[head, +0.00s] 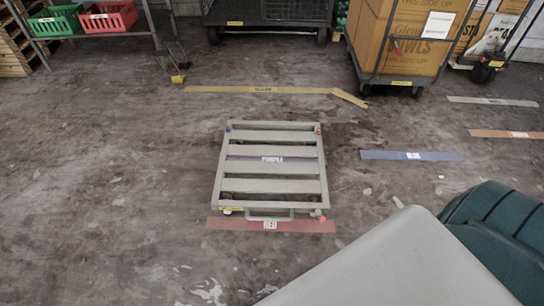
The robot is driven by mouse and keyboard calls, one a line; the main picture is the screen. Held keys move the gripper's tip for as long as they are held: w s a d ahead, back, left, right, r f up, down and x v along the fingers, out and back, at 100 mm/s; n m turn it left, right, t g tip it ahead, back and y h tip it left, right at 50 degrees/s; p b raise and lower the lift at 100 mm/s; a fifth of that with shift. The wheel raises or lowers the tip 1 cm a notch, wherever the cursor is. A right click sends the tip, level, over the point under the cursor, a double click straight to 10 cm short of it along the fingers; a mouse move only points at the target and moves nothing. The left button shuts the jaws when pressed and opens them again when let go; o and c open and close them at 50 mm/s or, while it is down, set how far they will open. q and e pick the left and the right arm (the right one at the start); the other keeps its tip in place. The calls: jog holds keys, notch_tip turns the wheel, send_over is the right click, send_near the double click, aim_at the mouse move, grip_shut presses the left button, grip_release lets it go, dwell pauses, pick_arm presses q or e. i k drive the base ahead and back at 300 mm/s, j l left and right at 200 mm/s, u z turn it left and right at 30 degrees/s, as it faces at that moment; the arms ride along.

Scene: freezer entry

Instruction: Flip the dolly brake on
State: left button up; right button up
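A low grey slatted dolly (275,185) sits on the floor in the middle of the head view. It has a handle bar (269,218) at its near edge. The dolly's deck is empty. Neither of my grippers is in view.
A red floor strip (230,224) lies at the dolly's near edge. Yellow (235,89) and blue (440,156) strips lie beyond and right. A loaded cart (397,35) stands at back right. A grey surface (390,270) and green rounded object (505,225) fill the near right. Floor left is clear.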

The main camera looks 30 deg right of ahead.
aim_at(321, 219)
jog(key=z, duration=1.5)
